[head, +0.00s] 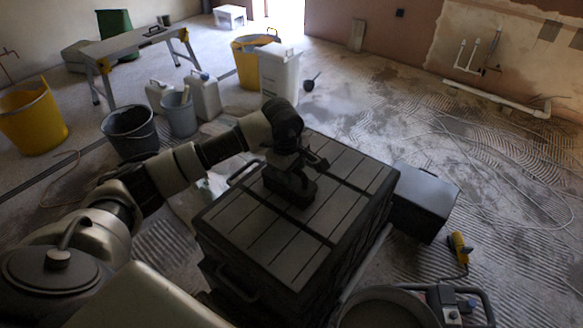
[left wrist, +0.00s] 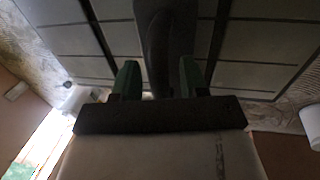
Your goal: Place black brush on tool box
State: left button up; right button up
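The black tool box (head: 335,216), with a slatted lid, stands in the middle of the head view. The black brush (head: 291,188) is on its lid, its block low against the slats. My left gripper (head: 291,157) is right above the brush, coming from the left. In the left wrist view, its two greenish fingers (left wrist: 159,78) stand on either side of the dark brush (left wrist: 166,38). I cannot tell whether they press on it, as dark merges with dark there. My right gripper is not in view.
A smaller black case (head: 424,201) stands right of the tool box. Several buckets and canisters stand behind left, near a work bench (head: 138,46). The lid's right part is bare.

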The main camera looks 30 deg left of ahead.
aim_at(286, 185)
pick_arm(q)
jog(key=shift+r, duration=0.1)
notch_tip(286, 185, up, 12)
jog(key=s, duration=0.2)
jog(key=shift+s+a, duration=0.15)
dwell(0.4)
